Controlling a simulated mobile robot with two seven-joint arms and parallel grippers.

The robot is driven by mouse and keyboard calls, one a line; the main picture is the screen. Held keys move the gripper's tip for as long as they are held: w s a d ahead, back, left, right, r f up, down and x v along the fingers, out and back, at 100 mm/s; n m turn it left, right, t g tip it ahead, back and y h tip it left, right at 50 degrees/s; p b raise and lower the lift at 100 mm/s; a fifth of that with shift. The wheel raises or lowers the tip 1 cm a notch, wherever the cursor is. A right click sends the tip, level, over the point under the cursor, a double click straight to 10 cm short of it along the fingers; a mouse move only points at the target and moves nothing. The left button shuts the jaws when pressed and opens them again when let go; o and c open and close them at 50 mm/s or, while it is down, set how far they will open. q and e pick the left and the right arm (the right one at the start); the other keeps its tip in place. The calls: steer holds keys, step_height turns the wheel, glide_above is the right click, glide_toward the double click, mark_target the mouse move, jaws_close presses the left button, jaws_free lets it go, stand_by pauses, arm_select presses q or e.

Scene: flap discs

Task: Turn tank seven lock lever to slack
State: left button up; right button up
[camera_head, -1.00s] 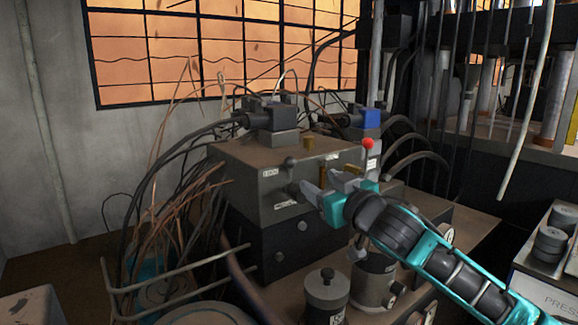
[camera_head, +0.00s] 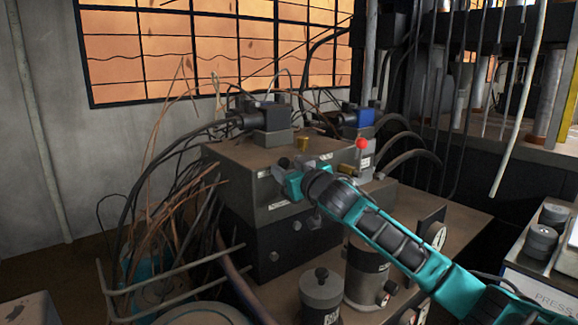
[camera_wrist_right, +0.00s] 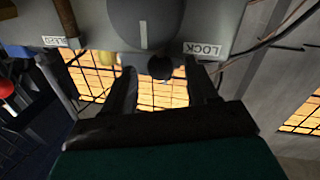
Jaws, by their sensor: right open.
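The lock lever's black ball knob (camera_wrist_right: 160,67) shows in the right wrist view, below a dark round disc (camera_wrist_right: 145,22) with a white line. The LOCK label (camera_wrist_right: 204,49) is to its right. In the head view this label (camera_head: 264,173) is on the front of the grey control box (camera_head: 235,185), and my gripper hides the knob. My right gripper (camera_head: 279,174) is at that front face. Its fingers are open, one on each side of the knob in the wrist view, with visible gaps. I cannot tell how deep the knob sits between them. My left gripper is not in view.
A red ball knob (camera_head: 362,144) and a brass knob (camera_head: 302,143) are close to my right arm. Dark canisters (camera_head: 322,297) stand in front of the box. Loose wires (camera_head: 178,220) and a metal rail (camera_head: 185,268) crowd its left side.

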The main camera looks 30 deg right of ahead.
steer(key=shift+w, duration=0.35)
jaws_close()
stand_by(0.4)
